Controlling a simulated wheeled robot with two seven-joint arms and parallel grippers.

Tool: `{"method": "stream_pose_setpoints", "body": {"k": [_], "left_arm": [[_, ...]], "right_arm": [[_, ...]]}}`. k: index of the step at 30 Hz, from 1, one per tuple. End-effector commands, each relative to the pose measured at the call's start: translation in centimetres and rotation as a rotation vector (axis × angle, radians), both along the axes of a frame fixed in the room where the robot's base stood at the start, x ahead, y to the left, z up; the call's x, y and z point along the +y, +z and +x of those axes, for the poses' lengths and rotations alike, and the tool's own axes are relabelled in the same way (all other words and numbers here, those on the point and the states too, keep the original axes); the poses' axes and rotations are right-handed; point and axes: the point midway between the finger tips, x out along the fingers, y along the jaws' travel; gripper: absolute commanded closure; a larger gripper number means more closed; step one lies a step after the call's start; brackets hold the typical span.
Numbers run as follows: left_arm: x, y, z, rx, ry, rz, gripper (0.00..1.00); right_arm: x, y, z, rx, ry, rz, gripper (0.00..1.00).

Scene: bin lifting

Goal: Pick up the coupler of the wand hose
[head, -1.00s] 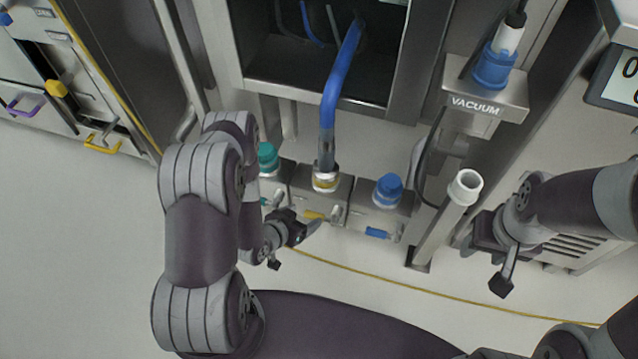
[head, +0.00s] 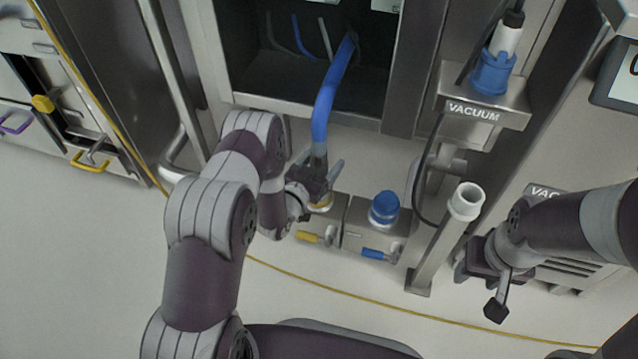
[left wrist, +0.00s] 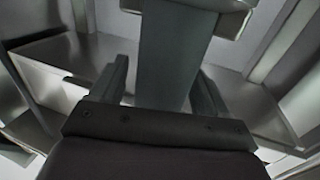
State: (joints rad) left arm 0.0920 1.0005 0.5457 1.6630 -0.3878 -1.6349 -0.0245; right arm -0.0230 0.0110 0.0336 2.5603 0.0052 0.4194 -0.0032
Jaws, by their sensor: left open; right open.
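The blue hose (head: 326,105) comes down out of the dark cabinet and ends in a grey coupler (head: 319,152) above a yellow-ringed port (head: 320,204). My left gripper (head: 322,178) is at the coupler's lower part and hides much of it. In the left wrist view the grey coupler (left wrist: 175,62) stands between the two open fingers of my left gripper (left wrist: 160,82), with a gap beside each finger. My right gripper (head: 490,288) is open and empty, low at the right, away from the hose.
A blue-capped port (head: 385,207) stands just right of the yellow-ringed one. Further right are a white-topped upright tube (head: 466,200) and the VACUUM bracket (head: 482,107) holding a blue-collared fitting (head: 493,72). Clear floor (head: 85,235) lies at the left.

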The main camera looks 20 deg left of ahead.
Motion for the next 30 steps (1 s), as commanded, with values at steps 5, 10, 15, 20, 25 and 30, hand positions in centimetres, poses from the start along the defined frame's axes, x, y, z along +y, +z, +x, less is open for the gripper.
{"method": "stream_pose_setpoints", "body": {"k": [5, 10, 15, 20, 25, 30], "left_arm": [[-0.1, 0.1, 0.3, 0.001, 0.0, -0.001, 0.24], [-0.1, 0.1, 0.3, 0.001, 0.0, 0.0, 0.57], [-0.1, 0.2, 0.4, -0.001, 0.0, 0.0, 0.91], [-0.1, 0.2, 0.3, -0.001, 0.0, 0.001, 0.91], [-0.1, 1.9, 0.4, -0.003, 0.0, 0.0, 0.9], [-0.1, 5.5, 0.4, -0.003, -0.001, 0.001, 0.91]], "right_arm": [[0.0, 0.0, 0.0, -0.001, 0.0, 0.0, 0.51], [0.0, 0.0, 0.0, -0.001, 0.0, 0.0, 0.51], [0.0, 0.0, 0.0, -0.001, 0.0, 0.0, 0.51], [0.0, 0.0, 0.0, -0.001, 0.0, 0.0, 0.51], [0.0, 1.3, 0.0, -0.001, 0.0, 0.0, 0.51], [0.0, 4.1, 0.0, -0.001, 0.0, 0.0, 0.51]]}}
